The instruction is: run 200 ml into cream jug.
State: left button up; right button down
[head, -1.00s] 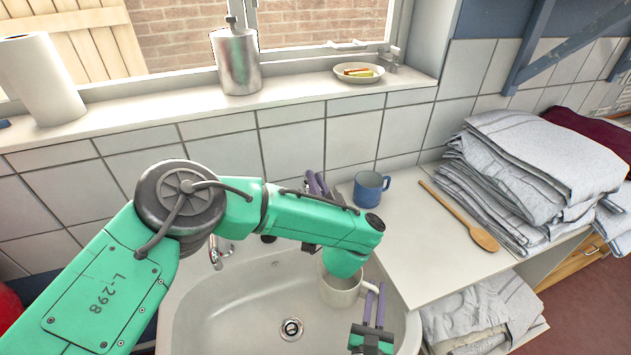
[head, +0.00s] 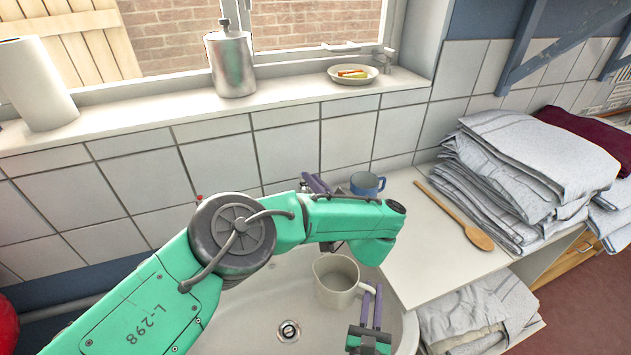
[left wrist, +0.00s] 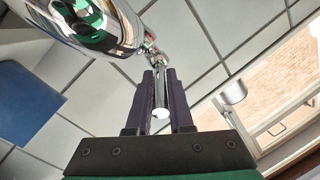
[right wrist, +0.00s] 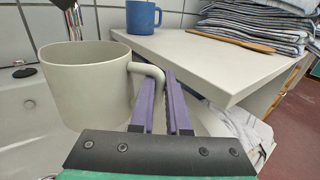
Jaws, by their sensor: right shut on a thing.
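The cream jug (head: 337,281) is upright over the right part of the sink, its open top facing up and looking empty. My right gripper (head: 372,292) is shut on its handle; the right wrist view shows the jug (right wrist: 82,88) left of the fingers (right wrist: 160,78). My left gripper (head: 315,183) is by the wall behind the sink, partly hidden by my arm. In the left wrist view its fingers (left wrist: 161,75) are apart, with a thin pale rod with a round end (left wrist: 160,113) showing between them. Shiny chrome metal (left wrist: 95,25) is close by. My left arm hides the tap in the head view.
The sink (head: 255,310) has a drain (head: 289,331). A blue mug (head: 367,184), wooden spoon (head: 470,228) and folded cloths (head: 540,165) lie on the right counter (head: 425,255). A metal dispenser (head: 232,65) and a dish (head: 352,75) are on the sill.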

pick_arm(q)
jog(key=o, duration=0.3)
jog(key=shift+a+f, duration=0.15)
jog(key=shift+f, duration=0.05)
jog(key=shift+w+a, duration=0.15)
jog(key=shift+s+d, duration=0.2)
jog(key=shift+d, duration=0.05)
jog(key=v, duration=1.1)
jog(key=shift+s, duration=0.25)
